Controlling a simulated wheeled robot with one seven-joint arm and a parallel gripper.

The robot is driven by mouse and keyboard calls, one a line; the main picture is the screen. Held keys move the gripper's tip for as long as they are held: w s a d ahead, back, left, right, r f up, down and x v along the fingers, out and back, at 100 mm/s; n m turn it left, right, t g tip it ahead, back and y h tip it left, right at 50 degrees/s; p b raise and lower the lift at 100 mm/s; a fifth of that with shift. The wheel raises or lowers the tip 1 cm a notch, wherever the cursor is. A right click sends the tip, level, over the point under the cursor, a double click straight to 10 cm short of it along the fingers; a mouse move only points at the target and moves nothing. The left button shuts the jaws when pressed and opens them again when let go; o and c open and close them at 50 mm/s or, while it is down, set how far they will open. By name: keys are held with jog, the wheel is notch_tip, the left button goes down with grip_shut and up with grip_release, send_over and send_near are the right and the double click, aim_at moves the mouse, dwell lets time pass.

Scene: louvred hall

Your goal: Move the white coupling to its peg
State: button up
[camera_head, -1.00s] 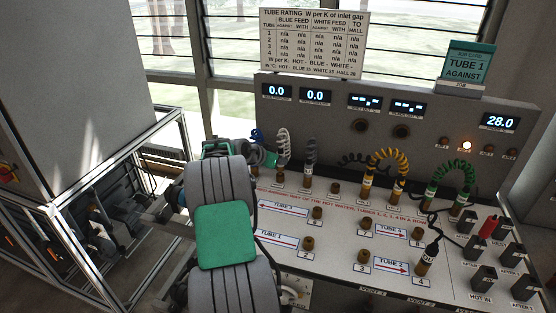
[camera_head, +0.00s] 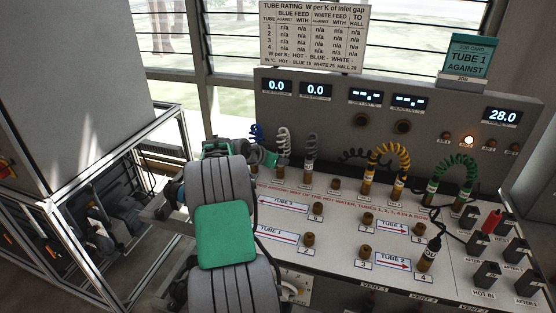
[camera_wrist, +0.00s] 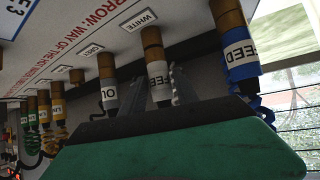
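The white coupling (camera_wrist: 158,82), with a white band lettered FEED, sits on a brown peg marked WHITE in the wrist view. In the head view its pale coiled hose (camera_head: 283,140) rises at the back left of the bench. My gripper (camera_head: 269,158) is beside that hose, partly hidden by my arm. In the wrist view, dark finger shapes flank the white coupling from below. I cannot tell whether they touch it. The grey coupling (camera_wrist: 109,92), lettered OU, is on the peg to its left. The blue coupling (camera_wrist: 241,60), lettered FEED, is on the peg to its right.
Bare pegs stand on the bench, among them one by TUBE 3 (camera_head: 317,209) and one by TUBE 4 (camera_head: 367,219). Yellow (camera_head: 389,158) and green (camera_head: 458,170) hoses arch at the right. A black coupling (camera_head: 429,251) stands at TUBE 2. The job card (camera_head: 468,60) reads TUBE 1 AGAINST.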

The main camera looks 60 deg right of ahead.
jog(key=o, duration=0.3)
jog(key=a+r+p, duration=0.1)
jog(key=a+r, duration=0.2)
jog(key=r, duration=0.3)
jog(key=shift+w, duration=0.25)
jog(key=shift+a, duration=0.1)
